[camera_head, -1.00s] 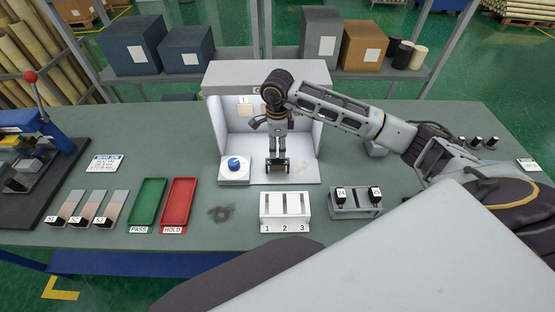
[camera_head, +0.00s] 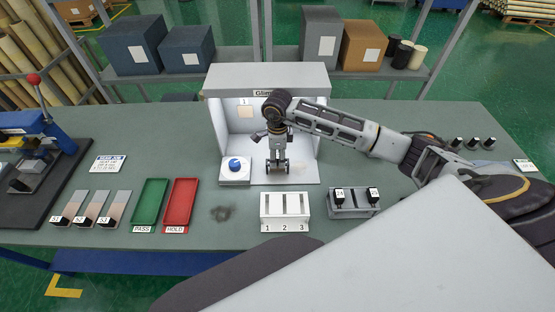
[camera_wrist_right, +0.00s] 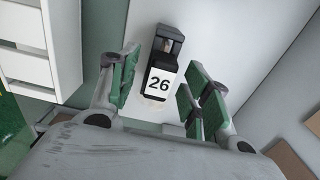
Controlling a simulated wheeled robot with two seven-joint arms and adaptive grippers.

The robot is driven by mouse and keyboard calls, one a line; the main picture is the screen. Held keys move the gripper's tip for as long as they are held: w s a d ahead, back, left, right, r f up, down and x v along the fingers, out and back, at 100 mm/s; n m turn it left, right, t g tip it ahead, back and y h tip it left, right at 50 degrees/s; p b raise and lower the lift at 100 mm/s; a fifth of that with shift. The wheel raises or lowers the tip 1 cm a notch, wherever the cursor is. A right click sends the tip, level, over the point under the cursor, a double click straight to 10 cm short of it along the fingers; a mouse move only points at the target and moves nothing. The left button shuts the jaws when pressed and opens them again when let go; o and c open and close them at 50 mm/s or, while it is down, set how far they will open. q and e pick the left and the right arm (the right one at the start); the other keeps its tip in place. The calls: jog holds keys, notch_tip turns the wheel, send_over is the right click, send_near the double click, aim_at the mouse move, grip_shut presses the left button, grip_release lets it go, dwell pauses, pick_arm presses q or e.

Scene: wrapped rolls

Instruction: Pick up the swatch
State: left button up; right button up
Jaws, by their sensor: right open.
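A swatch with a black holder and a white label reading 26 (camera_wrist_right: 160,82) shows in the right wrist view, against the pale floor of the light booth. My right gripper (camera_head: 277,168) points down inside the booth in the head view. In the wrist view its green-padded fingers (camera_wrist_right: 160,92) are open, one on each side of the labelled holder, with a gap showing on both sides. In the head view the gripper hides most or all of this swatch. My left gripper is not in view.
The white booth (camera_head: 218,130) has side walls and a top around my gripper. A blue-knobbed box (camera_head: 236,176) stands to the left. A white slotted rack (camera_head: 285,222) and a grey holder (camera_head: 355,209) stand in front. Green (camera_head: 150,202) and red (camera_head: 180,203) trays lie left.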

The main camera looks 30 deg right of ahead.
jog(key=shift+f, duration=0.2)
dwell(0.3)
grip_shut()
